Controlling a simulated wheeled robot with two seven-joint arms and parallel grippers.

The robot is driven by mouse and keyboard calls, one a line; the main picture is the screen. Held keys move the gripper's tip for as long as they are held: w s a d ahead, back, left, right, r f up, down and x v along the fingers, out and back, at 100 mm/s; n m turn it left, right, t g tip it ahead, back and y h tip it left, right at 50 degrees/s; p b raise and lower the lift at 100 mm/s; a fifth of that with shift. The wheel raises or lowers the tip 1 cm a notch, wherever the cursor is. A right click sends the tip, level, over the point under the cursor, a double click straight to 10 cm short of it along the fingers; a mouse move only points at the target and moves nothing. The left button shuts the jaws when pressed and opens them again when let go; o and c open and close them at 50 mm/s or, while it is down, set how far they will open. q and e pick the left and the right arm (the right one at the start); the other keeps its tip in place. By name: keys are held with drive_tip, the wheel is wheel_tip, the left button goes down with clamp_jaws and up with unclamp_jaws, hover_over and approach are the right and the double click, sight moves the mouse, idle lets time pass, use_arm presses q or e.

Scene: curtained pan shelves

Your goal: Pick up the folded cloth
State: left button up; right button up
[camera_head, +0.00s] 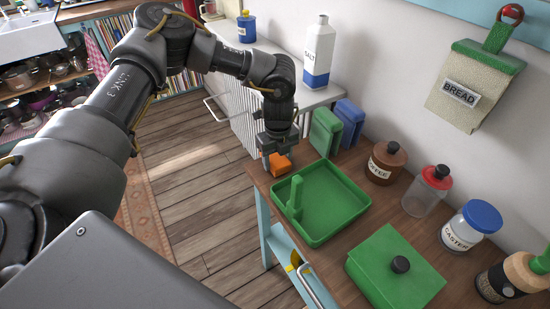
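A small orange folded item (281,164), which looks like the folded cloth, is at the far left corner of the wooden counter, just behind the green tray. My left gripper (275,157) points down right at it, and its fingers hide part of the item. The fingers are small and dark here, so I cannot tell whether they are closed on it or only around it. I also cannot tell whether it rests on the counter or is slightly raised. My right gripper is not in view.
Close by are a green tray (337,221) with an upright handle, green (324,132) and blue (350,122) upright containers, and a coffee jar (385,163). A lidded green box (377,283) stands nearer. A tall salt bottle (317,55) stands on the white counter behind.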

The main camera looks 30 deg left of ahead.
sight(278, 159)
use_arm(q)
drive_tip(key=c, duration=0.5)
drive_tip(key=shift+o, duration=0.2)
drive_tip(key=shift+r+b, duration=0.35)
drive_tip(key=shift+r, duration=0.1)
wheel_tip(278, 159, up, 2)
drive_tip(key=shift+s+d+r+b, duration=0.15)
drive_tip(key=shift+r+b, duration=0.1)
drive_tip(key=shift+b, duration=0.4)
drive_tip(key=s+d+r+b, duration=0.2)
drive_tip(key=s+r+b, duration=0.1)
drive_tip(key=s+r, duration=0.6)
drive_tip(key=s, duration=0.4)
drive_tip(key=shift+s+d+r+b, duration=0.2)
drive_tip(key=shift+d+r+b, duration=0.15)
